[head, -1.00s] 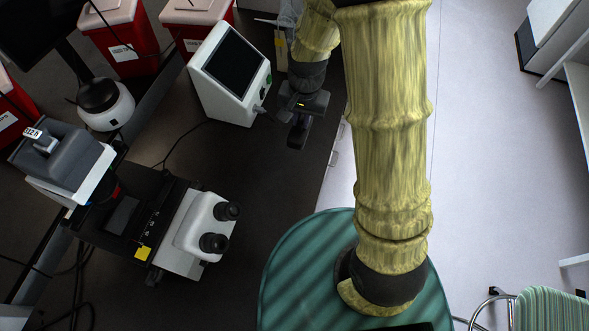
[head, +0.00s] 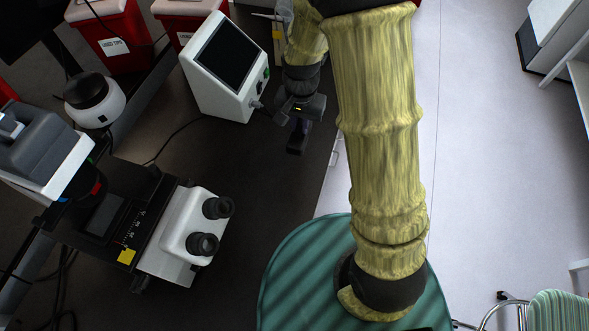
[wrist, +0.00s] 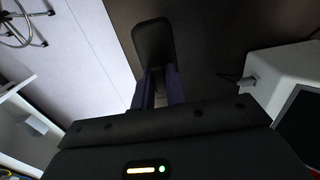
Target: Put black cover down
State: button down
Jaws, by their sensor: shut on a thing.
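My gripper (head: 300,127) hangs over the dark bench top (head: 255,165), just right of the white device with a screen. In the wrist view its two fingers (wrist: 158,88) are shut on the black cover (wrist: 153,42), a dark flat piece with rounded corners that sticks out beyond the fingertips. In the head view the black cover (head: 296,146) is a small dark shape at the fingertips. It is hard to tell from the dark bench, and I cannot tell whether it touches the surface.
The white screen device (head: 222,68) stands close left of my gripper. A microscope (head: 185,230) is at lower left, and a round white-and-black device (head: 95,103) at left. Red bins (head: 115,40) stand behind. The bench is bare between gripper and microscope. Its right edge is near.

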jog(key=shift+f+p, duration=0.65)
jog(key=shift+f, duration=2.25)
jog(key=shift+f, duration=0.15)
jog(key=shift+f, duration=0.3)
notch_tip(320, 180, down, 3)
jog(key=shift+w+a+f+p, duration=0.1)
jog(key=shift+f+p, duration=0.1)
jog(key=shift+p, duration=0.35)
jog(key=shift+r, duration=0.1)
